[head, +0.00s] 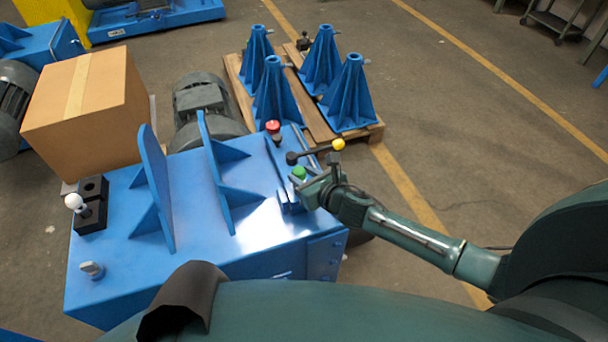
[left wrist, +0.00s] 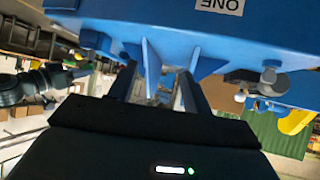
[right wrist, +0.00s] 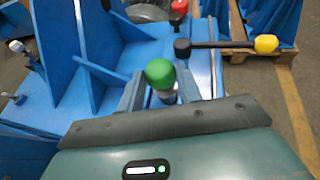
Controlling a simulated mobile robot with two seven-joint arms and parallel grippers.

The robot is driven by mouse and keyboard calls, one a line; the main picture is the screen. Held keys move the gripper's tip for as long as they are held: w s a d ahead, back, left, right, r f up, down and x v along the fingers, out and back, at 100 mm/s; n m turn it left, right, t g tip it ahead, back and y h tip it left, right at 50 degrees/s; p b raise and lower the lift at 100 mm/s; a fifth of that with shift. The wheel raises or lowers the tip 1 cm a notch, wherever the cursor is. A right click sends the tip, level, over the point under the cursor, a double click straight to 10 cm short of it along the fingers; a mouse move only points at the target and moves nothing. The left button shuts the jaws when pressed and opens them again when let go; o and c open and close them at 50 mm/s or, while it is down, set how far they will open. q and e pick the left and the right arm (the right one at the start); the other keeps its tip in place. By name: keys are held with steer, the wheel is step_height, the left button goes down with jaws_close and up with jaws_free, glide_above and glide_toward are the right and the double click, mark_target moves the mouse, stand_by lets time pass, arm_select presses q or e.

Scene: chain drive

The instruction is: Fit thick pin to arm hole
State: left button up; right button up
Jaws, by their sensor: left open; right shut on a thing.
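A pin with a green round knob (head: 299,173) is at the right end of the blue machine. My right gripper (head: 307,186) is shut on it, and the green knob (right wrist: 160,73) shows between the fingers in the right wrist view. The pin's lower end is hidden, so I cannot tell its thickness or whether it sits in a hole. Just beyond it is a black lever arm (head: 316,152) with a yellow ball end; its hole is not clearly seen. My left gripper (left wrist: 156,90) is open and empty in the left wrist view, facing the blue machine's fins.
The blue machine (head: 255,250) carries upright fins, a red knob (head: 272,126), a grey knob (head: 92,270) and a white-knobbed pin (head: 74,202) in a black block (head: 93,186). A cardboard box (head: 90,105) and blue stands on a pallet (head: 375,133) are behind. Floor at right is clear.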

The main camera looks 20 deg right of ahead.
arm_select(q)
steer(key=shift+w+f+b, duration=0.1)
steer(key=shift+f+b, duration=0.65)
steer(key=shift+f, duration=0.3)
arm_select(e)
steer(key=shift+f, duration=1)
arm_select(q)
steer(key=shift+f+b, duration=0.55)
arm_select(e)
steer(key=shift+f, duration=0.65)
arm_select(q)
steer(key=shift+d, duration=0.1)
arm_select(e)
steer(key=o, duration=1.2)
steer(key=shift+o, duration=0.2)
steer(key=shift+s+d+r, duration=0.15)
steer(key=shift+s, duration=0.25)
arm_select(q)
steer(key=shift+h, duration=0.4)
steer(key=r, duration=0.2)
steer(key=d+r+p, duration=0.1)
steer(key=r, duration=0.1)
steer(key=shift+w+r, duration=0.1)
arm_select(e)
steer(key=v, duration=1.2)
steer(key=shift+r, duration=0.3)
steer(key=shift+s, duration=0.1)
